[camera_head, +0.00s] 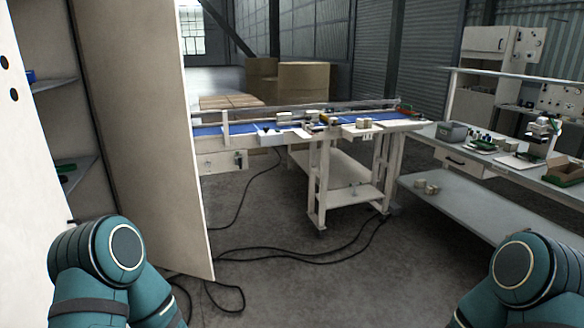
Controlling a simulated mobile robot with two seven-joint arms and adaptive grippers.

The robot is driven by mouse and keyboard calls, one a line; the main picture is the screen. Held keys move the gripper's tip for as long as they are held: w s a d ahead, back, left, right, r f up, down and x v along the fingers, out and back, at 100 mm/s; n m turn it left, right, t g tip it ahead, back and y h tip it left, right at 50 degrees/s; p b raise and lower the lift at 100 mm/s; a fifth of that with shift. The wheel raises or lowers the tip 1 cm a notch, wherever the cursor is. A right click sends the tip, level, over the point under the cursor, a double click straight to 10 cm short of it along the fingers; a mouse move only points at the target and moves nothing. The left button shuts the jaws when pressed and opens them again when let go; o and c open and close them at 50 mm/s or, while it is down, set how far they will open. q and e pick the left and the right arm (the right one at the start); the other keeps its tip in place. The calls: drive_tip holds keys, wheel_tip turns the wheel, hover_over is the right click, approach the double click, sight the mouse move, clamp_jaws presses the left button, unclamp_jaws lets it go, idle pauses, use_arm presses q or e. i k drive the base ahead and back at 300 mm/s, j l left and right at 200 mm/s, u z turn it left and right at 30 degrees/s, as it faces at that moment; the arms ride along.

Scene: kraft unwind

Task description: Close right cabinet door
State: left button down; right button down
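The right cabinet door (140,120) is a tall beige panel at the left of the head view. It stands swung open, reaching out toward the middle of the view. Left of it the cabinet's inside shows, with dark shelves (62,165). A pale panel with dark round holes (15,180) stands at the far left edge; I cannot tell if it is the other door. My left arm, teal, is in front of the door's lower part. My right arm is at the lower right corner. Neither gripper is in view.
A long workbench with a blue belt (265,128) stands beyond the door. A grey bench (500,215) with a tray and tools runs along the right. Black cables (310,252) lie on the open floor.

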sight(133, 54)
drive_tip(key=i+j+z, duration=0.1)
drive_tip(key=i, duration=2.9)
drive_tip(key=i+z, duration=0.1)
drive_tip(key=z, duration=0.35)
drive_tip(key=i+j+z, duration=0.1)
drive_tip(key=z, duration=0.35)
drive_tip(key=i+z, duration=0.1)
drive_tip(key=z, duration=0.35)
drive_tip(key=j+z, duration=0.1)
drive_tip(key=z, duration=4.85)
